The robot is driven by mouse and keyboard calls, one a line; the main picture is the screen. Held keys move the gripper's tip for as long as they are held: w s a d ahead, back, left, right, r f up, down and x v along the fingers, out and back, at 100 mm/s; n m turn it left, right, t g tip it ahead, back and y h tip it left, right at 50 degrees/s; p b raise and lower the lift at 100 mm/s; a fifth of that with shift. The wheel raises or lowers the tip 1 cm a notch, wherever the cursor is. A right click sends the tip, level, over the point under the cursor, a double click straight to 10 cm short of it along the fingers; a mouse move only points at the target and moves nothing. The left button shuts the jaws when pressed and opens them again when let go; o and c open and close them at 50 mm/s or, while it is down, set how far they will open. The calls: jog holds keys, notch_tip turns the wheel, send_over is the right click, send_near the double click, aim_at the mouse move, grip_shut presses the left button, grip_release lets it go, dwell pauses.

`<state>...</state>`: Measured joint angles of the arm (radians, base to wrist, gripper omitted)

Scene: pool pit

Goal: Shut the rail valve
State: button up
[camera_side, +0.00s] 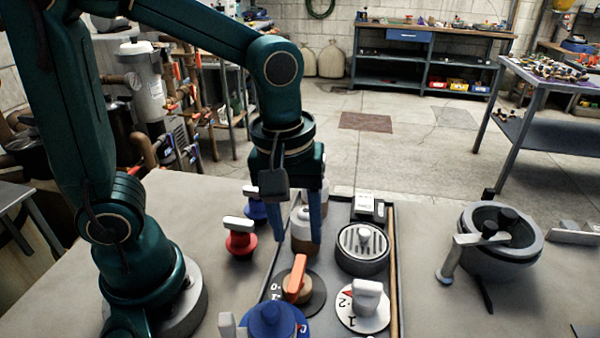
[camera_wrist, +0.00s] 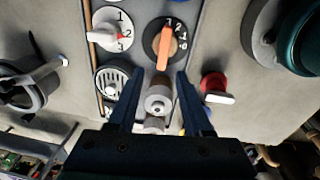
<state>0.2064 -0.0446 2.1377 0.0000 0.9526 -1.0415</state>
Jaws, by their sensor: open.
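Several knobs and valves stand on and beside a dark-edged panel; no legible label tells which is the rail valve. One has an orange handle (camera_side: 297,275) on a dark numbered dial, also in the wrist view (camera_wrist: 165,46). One has a white handle (camera_side: 367,297) on a white numbered dial (camera_wrist: 107,35). A red valve with a white bar (camera_side: 240,240) stands left of the panel. My gripper (camera_side: 297,236) points down, open, above the panel behind the orange handle. In the wrist view, a white-topped cylinder (camera_wrist: 157,100) shows between its fingers; contact cannot be told.
A round grille (camera_side: 362,243) sits right of the cylinder. A blue valve (camera_side: 272,320) stands in front, another blue one (camera_side: 255,208) behind the red. A wooden rod (camera_side: 392,270) lines the panel's right side.

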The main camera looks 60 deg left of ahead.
aim_at(296, 272)
jog(key=shift+s+d+f+m+g, duration=0.15)
jog(key=shift+d+f+g, duration=0.1)
jog(key=shift+f, duration=0.4)
jog(key=shift+s+d+f+m+g, duration=0.15)
jog(key=shift+d+f+g, duration=0.1)
jog(key=shift+f, duration=2.75)
grip_shut()
